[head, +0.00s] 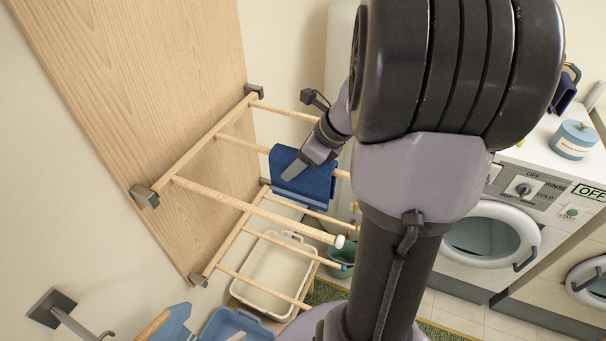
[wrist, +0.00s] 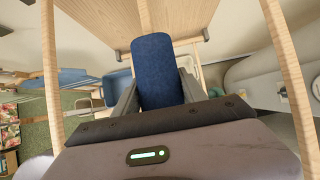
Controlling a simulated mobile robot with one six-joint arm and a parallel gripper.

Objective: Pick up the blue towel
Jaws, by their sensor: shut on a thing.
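The blue towel (head: 310,185) hangs folded over a rod of the wooden wall-mounted drying rack (head: 258,208) in the head view. My gripper (head: 292,170) is at the towel, with a finger lying across its front. In the wrist view the towel (wrist: 157,70) stands between the two fingers of my gripper (wrist: 157,92), which is shut on it. The towel still lies over the rod. Part of it is hidden behind my gripper and arm in the head view.
Rack rods surround my gripper on several sides. Below the rack are a cream basin (head: 273,268), a blue basin (head: 235,326) and a green bucket (head: 341,259). A washing machine (head: 520,215) stands at right, with a blue-and-white canister (head: 573,140) on top.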

